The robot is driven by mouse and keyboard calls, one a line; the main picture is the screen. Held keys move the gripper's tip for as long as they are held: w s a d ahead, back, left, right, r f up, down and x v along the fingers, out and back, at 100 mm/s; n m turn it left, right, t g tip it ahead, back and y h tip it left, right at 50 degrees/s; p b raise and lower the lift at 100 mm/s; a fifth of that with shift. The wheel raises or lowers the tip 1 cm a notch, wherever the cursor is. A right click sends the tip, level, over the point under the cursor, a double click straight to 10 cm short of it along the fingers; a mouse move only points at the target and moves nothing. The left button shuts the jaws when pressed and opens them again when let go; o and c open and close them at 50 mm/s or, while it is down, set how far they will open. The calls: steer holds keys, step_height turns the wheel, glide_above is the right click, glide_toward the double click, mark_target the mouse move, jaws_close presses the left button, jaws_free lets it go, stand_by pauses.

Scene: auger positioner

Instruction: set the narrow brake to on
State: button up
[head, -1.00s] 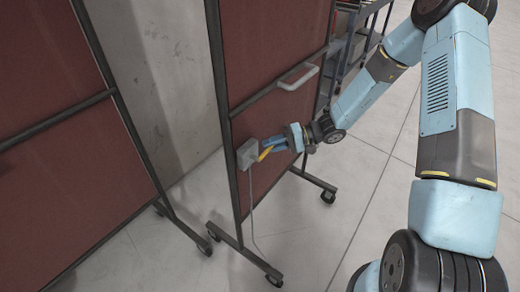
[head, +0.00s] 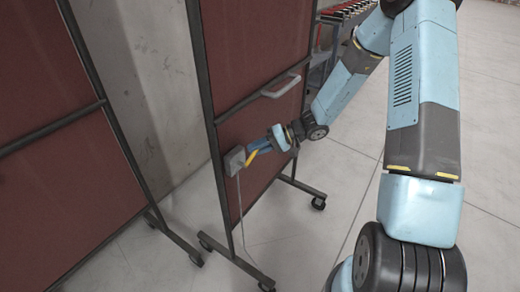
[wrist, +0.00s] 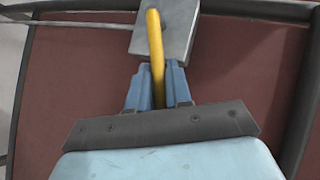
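A yellow lever (head: 257,156) sticks out from a small grey box (head: 234,161) on a red wheeled panel (head: 262,50); I take it for the narrow brake. No label is readable. My gripper (head: 262,147) reaches it from the right. In the wrist view, the lever (wrist: 155,45) runs from the grey box (wrist: 180,25) down between the two blue fingers of my gripper (wrist: 158,85). The fingers lie close along both sides of it and appear shut on it. The lever's near end is hidden between the fingers.
A grey handle (head: 281,86) sits on the panel above the box, and a cable (head: 240,215) hangs below. Another red panel (head: 40,80) stands at the left before a concrete wall (head: 140,90). A rack (head: 340,20) stands behind. Floor at the right is clear.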

steer(key=o, duration=0.4)
steer(key=shift+s+a, duration=0.2)
steer(key=shift+c, duration=0.2)
steer(key=shift+d, duration=0.1)
steer(key=v, duration=1.3)
steer(key=shift+w+d, duration=0.15)
steer(key=shift+d, duration=0.15)
steer(key=shift+r, duration=0.1)
